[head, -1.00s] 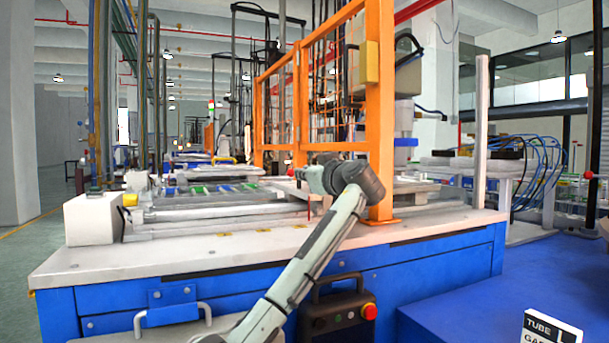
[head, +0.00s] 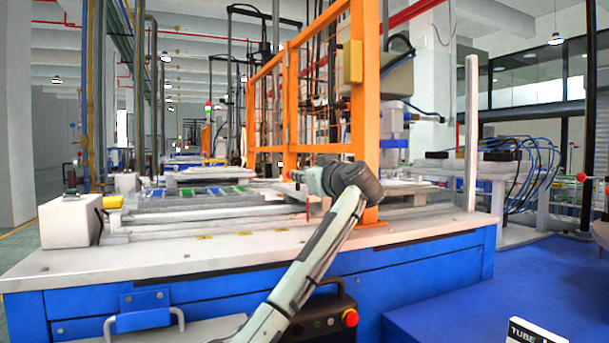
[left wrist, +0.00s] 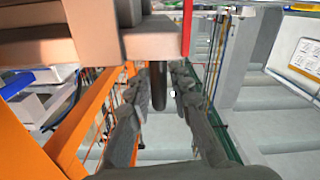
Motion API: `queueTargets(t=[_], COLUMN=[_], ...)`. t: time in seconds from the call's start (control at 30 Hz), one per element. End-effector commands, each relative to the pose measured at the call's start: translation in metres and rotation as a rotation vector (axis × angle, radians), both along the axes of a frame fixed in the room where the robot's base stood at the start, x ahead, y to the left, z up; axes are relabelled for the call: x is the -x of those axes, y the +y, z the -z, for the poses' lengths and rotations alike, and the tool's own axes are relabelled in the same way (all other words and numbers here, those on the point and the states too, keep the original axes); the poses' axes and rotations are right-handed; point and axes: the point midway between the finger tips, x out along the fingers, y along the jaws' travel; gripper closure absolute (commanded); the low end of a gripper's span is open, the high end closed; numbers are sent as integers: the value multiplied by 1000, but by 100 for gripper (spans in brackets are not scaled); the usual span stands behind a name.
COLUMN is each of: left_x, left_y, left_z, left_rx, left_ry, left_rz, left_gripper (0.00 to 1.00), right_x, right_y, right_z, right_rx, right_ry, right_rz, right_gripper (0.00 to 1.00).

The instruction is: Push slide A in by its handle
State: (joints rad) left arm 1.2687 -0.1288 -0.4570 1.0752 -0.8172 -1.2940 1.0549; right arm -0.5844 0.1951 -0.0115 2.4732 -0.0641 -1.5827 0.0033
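My left gripper (left wrist: 162,74) is open in the left wrist view, its two fingers apart. A dark rounded bar (left wrist: 158,92), which looks like a handle, shows between the fingers below a pale block (left wrist: 85,35). I cannot tell whether the fingers touch it. In the head view my left arm reaches over the bench, with the gripper (head: 300,177) close to the pale slides near the orange post. Its fingers are too small to read there. I cannot tell which part is slide A. A thin red upright (head: 308,210) stands just below the gripper. My right gripper is in neither view.
The blue bench (head: 220,290) has a pale top with a white box (head: 70,220) at left. An orange frame (head: 365,100) stands beside my wrist. A dark panel with a red button (head: 350,318) is on the bench front. A low blue platform (head: 470,300) lies at right.

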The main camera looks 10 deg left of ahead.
Motion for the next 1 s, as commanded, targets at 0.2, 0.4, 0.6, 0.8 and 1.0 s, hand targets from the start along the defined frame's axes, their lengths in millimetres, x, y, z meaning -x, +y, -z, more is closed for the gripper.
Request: queueTargets(t=[0.2,0.4,0.6,0.8,1.0], left_x=[0,3,28,65,90], left_y=[0,-3,-22,-46,-62], left_z=[0,-1,0,0,0], left_rx=[0,0,2,3,2], left_ry=[0,-2,-1,-1,1], left_rz=[2,4,6,6,3], left_gripper=[69,69,69,69,69], right_x=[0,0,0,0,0], right_y=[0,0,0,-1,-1], right_z=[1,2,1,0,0], right_rx=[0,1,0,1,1], right_ry=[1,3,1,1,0], right_rz=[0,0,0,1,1], right_gripper=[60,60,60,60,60])
